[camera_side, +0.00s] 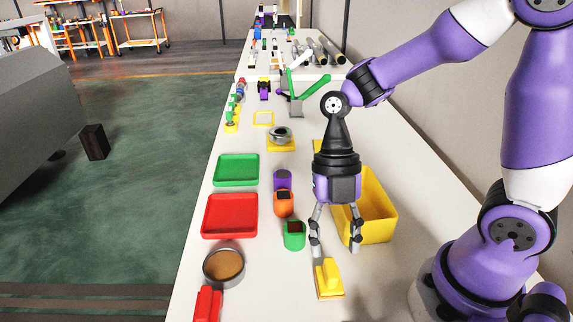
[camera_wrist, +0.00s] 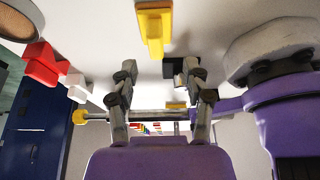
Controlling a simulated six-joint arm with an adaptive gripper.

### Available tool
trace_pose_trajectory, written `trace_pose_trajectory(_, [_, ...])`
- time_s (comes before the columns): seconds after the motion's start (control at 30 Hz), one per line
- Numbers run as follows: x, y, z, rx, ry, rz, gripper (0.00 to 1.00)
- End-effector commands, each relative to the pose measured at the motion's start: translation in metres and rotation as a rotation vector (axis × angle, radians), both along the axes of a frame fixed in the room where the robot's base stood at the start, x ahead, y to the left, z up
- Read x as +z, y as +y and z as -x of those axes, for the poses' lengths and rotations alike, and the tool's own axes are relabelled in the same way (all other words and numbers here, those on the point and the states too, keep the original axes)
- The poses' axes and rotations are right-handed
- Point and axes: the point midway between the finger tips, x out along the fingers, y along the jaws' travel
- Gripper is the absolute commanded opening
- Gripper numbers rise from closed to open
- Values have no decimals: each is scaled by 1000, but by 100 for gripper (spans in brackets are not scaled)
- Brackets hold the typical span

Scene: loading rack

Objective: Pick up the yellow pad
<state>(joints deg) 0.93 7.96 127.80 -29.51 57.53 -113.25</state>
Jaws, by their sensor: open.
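The yellow pad (camera_side: 328,279) lies on the white table near the front, a flat block with a raised grip on top. It also shows in the wrist view (camera_wrist: 154,27), at the top centre beyond the fingertips. My gripper (camera_side: 335,246) points down with its two fingers apart and nothing between them. In the side view its fingertips appear above and behind the pad, not touching it. In the wrist view the fingers (camera_wrist: 160,72) stand apart below the pad. The exact height above the table is hard to tell.
A yellow bin (camera_side: 377,219) stands right behind my gripper. Green (camera_side: 294,235), orange (camera_side: 284,204) and purple (camera_side: 282,181) containers stand to the left. A round brown-filled dish (camera_side: 223,265), a red block (camera_side: 208,303), and red (camera_side: 230,216) and green (camera_side: 237,170) trays line the left edge.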

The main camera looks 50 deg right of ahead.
Motion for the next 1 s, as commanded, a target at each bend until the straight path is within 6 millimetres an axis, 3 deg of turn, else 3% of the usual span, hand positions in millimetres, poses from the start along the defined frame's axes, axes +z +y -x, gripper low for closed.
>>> trace_pose_trajectory(0.33, [-45, 15, 9, -1, 3, 2, 56])
trace_pose_trajectory(0.6, [-50, 16, 10, -2, 0, 1, 56])
trace_pose_trajectory(0.63, [-50, 16, 10, -2, 0, 1, 51])
trace_pose_trajectory(0.73, [-50, 16, 10, -2, -2, 1, 1])
trace_pose_trajectory(1.0, [-50, 16, 10, -3, -1, 2, 0])
